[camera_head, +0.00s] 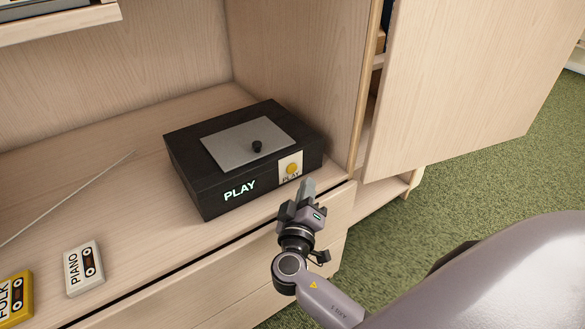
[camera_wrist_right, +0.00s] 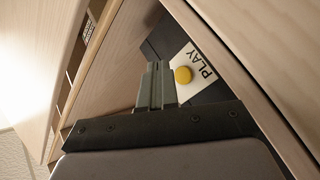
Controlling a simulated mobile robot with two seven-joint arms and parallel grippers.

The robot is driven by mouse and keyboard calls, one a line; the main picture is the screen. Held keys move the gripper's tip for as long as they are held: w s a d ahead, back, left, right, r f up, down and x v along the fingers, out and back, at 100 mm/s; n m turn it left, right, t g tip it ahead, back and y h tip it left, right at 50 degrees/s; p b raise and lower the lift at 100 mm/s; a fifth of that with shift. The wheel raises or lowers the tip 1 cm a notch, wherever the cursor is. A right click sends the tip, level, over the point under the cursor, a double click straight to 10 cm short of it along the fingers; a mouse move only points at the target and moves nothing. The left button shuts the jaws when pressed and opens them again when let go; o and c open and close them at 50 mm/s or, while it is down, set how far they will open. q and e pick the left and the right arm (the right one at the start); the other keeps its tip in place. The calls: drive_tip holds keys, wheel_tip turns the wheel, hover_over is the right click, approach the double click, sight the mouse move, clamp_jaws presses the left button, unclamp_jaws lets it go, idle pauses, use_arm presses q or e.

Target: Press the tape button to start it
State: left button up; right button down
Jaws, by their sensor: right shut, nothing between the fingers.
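A black tape player (camera_head: 215,170) sits on the wooden shelf, with a grey lid plate and a small black knob on top. Its front shows glowing "PLAY" letters. A round yellow button (camera_head: 292,168) sits on a cream "PLAY" label at the front right. The yellow button also shows in the right wrist view (camera_wrist_right: 183,75). My right gripper (camera_head: 308,186) is shut and empty, just in front of and below the button. In the right wrist view, its fingertips (camera_wrist_right: 157,68) lie close beside the button; I cannot tell whether they touch it. My left gripper is not in view.
A white "PIANO" cassette (camera_head: 84,268) and a yellow "FOLK" cassette (camera_head: 15,299) lie on the shelf at left. A wooden divider stands right of the player, beside an open cabinet door (camera_head: 470,80). Green carpet (camera_head: 490,170) covers the floor.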

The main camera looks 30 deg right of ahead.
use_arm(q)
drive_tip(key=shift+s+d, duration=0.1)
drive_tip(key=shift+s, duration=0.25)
use_arm(e)
drive_tip(key=shift+s+d+r, duration=0.1)
drive_tip(key=shift+s, duration=1.25)
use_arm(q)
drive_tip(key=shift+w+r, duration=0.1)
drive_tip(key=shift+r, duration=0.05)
